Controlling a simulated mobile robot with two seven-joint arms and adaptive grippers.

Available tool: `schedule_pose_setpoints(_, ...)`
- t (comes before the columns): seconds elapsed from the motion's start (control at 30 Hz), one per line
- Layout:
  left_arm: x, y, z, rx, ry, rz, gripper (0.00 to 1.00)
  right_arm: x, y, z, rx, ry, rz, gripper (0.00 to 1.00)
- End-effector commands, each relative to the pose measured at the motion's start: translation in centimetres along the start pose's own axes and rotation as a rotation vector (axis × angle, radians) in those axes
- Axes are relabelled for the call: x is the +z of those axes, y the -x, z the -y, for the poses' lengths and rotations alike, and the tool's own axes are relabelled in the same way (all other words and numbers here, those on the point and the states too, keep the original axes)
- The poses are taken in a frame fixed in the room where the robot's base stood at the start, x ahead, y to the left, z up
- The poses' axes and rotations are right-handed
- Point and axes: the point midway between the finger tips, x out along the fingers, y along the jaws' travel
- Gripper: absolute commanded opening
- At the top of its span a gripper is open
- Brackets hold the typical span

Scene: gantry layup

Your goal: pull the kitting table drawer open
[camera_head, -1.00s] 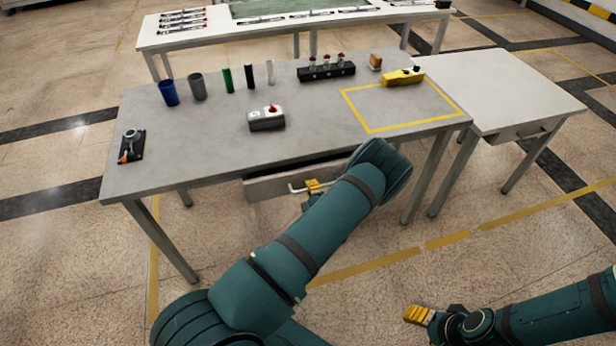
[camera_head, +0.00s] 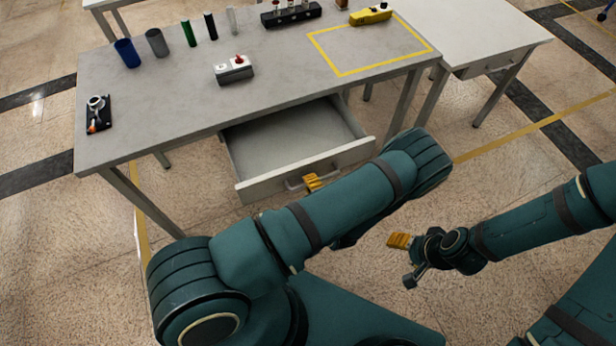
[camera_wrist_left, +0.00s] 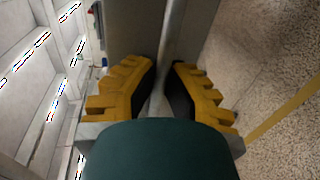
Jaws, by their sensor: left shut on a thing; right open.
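The kitting table (camera_head: 180,110) is grey and stands across the head view. Its drawer (camera_head: 285,140) sticks well out of the table's front, and its bare inside floor shows. My left gripper (camera_head: 314,182) is at the bar handle (camera_head: 292,185) on the drawer front. In the left wrist view its yellow fingers (camera_wrist_left: 160,88) are shut around the metal handle bar (camera_wrist_left: 176,35). My left arm covers part of the drawer front's right side in the head view. My right gripper (camera_head: 398,241) is open and empty, in the air to the right of the drawer.
On the table stand several cups and tubes (camera_head: 157,42), a white box with a red button (camera_head: 233,70), a black rack (camera_head: 291,14) and a yellow tool (camera_head: 371,14) by a yellow-taped square. A white table (camera_head: 490,35) adjoins at right. Floor in front is clear.

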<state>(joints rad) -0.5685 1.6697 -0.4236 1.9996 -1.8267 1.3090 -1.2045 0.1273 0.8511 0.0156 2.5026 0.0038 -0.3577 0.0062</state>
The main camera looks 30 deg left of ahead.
Motion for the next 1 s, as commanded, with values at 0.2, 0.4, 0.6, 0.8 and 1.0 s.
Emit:
schedule_pose_setpoints(0.2,0.0,0.0,0.0,0.000,0.000,0.000,0.00,0.0,0.0,0.0,0.000,0.000,0.000,0.62)
schedule_pose_setpoints(0.4,0.0,0.0,0.0,0.000,0.001,0.000,0.41,0.0,0.0,0.0,0.000,0.000,0.000,0.62)
schedule_pose_setpoints(0.6,0.0,0.0,0.0,-0.001,0.001,0.000,0.41,0.0,0.0,0.0,0.000,0.000,0.000,0.62)
schedule_pose_setpoints(0.8,0.1,1.5,0.0,-0.002,0.000,0.002,0.41,0.0,0.0,0.0,0.000,0.000,0.000,0.62)
schedule_pose_setpoints(1.0,0.1,5.5,0.0,-0.002,0.000,0.005,0.41,0.0,0.0,0.0,0.000,0.000,0.000,0.62)
